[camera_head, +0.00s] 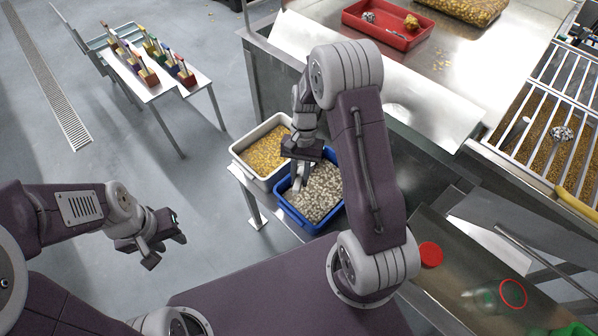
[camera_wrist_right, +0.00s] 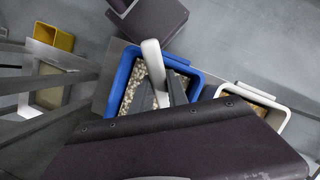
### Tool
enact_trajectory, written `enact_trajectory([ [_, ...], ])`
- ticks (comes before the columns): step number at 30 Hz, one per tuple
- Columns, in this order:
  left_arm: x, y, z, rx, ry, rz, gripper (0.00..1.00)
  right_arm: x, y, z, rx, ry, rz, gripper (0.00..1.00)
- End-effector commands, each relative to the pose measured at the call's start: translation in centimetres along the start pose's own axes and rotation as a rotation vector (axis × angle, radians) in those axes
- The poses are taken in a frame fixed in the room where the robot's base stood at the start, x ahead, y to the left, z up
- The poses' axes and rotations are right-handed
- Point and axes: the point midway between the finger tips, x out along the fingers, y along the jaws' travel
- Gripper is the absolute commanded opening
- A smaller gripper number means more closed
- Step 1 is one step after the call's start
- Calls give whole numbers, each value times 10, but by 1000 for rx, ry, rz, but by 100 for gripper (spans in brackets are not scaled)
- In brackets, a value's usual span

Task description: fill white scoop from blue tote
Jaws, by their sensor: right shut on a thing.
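The blue tote (camera_head: 289,213) holds many pale, beige-grey pieces. It also shows in the right wrist view (camera_wrist_right: 119,76). My right gripper (camera_head: 300,170) is over the tote, pointing down at its left part. In the right wrist view my right gripper (camera_wrist_right: 161,98) is shut on the white scoop (camera_wrist_right: 152,58). The scoop's pale handle sticks up between the dark fingers. Its bowl is hidden, so I cannot tell how full it is. My left gripper (camera_head: 162,243) is open and empty, well left of the tote, above the floor.
A white tote (camera_head: 240,164) of yellow pieces stands against the blue tote. A white table (camera_head: 160,88) with several coloured holders is at upper left. A steel counter with a red tray (camera_head: 381,38) is behind. A red lid (camera_head: 430,254) lies at right.

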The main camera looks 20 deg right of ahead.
Motion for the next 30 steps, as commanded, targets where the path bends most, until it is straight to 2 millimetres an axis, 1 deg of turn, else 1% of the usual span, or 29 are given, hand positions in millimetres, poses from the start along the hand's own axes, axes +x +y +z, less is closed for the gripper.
enact_trajectory([
  [1,-13,0,-1,0,0,0,36,-9,1,3,32,-6,-10,0],
  [5,-31,1,-3,0,0,0,36,-17,4,6,122,-18,-42,0],
  [8,-50,1,-5,0,0,0,36,-26,6,9,201,-28,-71,0],
  [13,-89,2,-9,0,0,0,36,-44,14,14,363,-48,-132,0],
  [15,-101,2,-10,0,0,0,36,-49,17,16,421,-55,-155,0],
  [18,-114,2,-12,0,0,0,36,-53,20,17,486,-62,-183,0],
  [23,-121,2,-13,0,0,0,36,-53,23,17,540,-68,-205,0],
  [30,-119,2,-12,0,0,0,36,-50,24,15,549,-68,-210,0],
])
